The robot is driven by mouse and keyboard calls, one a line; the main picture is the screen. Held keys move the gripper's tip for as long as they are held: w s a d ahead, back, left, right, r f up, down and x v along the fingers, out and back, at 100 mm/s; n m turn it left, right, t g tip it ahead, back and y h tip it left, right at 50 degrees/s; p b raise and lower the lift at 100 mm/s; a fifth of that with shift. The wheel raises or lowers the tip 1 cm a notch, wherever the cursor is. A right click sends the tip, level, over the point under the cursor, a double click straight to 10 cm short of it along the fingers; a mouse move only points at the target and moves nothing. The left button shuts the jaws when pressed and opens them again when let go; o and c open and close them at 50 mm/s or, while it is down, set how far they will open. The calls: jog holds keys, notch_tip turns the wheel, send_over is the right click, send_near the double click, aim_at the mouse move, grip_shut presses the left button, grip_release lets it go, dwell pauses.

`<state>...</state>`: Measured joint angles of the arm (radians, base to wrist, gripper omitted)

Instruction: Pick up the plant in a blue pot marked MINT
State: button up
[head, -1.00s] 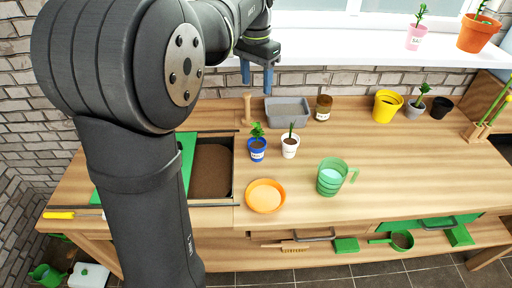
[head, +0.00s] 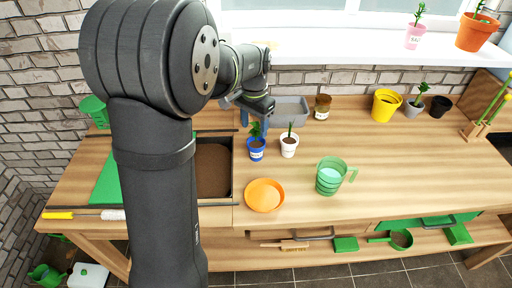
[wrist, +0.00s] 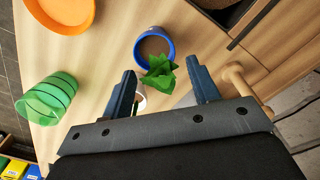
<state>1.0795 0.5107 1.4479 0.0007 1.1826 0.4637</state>
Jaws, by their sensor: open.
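The blue pot (head: 257,154) with a green plant and a white label stands upright on the bench, just left of a white pot (head: 289,150) with a small plant. In the wrist view the blue pot (wrist: 154,47) lies beyond my fingertips, its leaves (wrist: 160,72) close to the gap between them. My gripper (wrist: 165,82) is open with two blue fingers, empty. In the head view my gripper (head: 256,118) is just above and behind the blue pot. The white pot (wrist: 140,101) is partly hidden by my left finger in the wrist view. The label is too small to read.
A grey tray (head: 306,106) stands behind the pots, and an orange dish (head: 265,196) in front. A green measuring cup (head: 328,178) is to the right. A soil bin (head: 213,172) is sunk into the bench at left. A wooden peg (wrist: 238,76) is near my right finger.

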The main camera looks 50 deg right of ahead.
jog(key=shift+f, duration=0.5)
grip_shut()
